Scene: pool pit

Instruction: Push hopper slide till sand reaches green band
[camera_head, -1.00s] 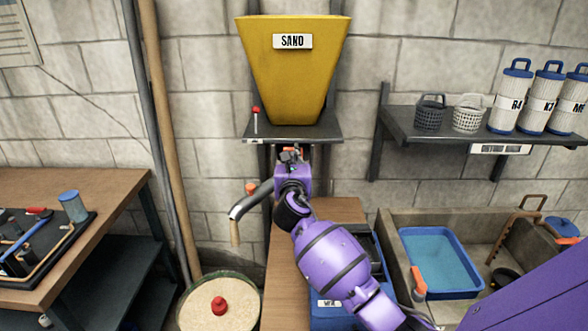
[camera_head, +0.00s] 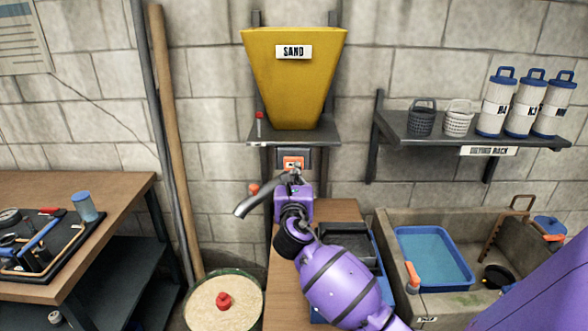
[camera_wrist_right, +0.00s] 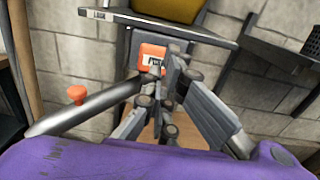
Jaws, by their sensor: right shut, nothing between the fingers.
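The yellow hopper (camera_head: 293,85), labelled SAND, stands on a wall shelf. Below it is the slide with an orange face (camera_head: 293,162); in the right wrist view the orange face (camera_wrist_right: 152,56) carries partly hidden lettering. My right gripper (camera_head: 294,176) is shut and empty, just below and in front of the slide; I see a small gap between them. A grey spout (camera_head: 250,203) slants down to the left, with no sand falling from it. Below it a round tub (camera_head: 196,318) holds pale sand (camera_head: 240,302) with a red knob (camera_head: 224,300). I cannot make out a clear green band.
A bench (camera_head: 85,200) with a tool tray is at left. A sink (camera_head: 470,295) with a blue basin (camera_head: 433,257) is at right, under a rack (camera_head: 470,140) with baskets and canisters. Poles lean on the wall left of the spout. My right arm spans the lower middle.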

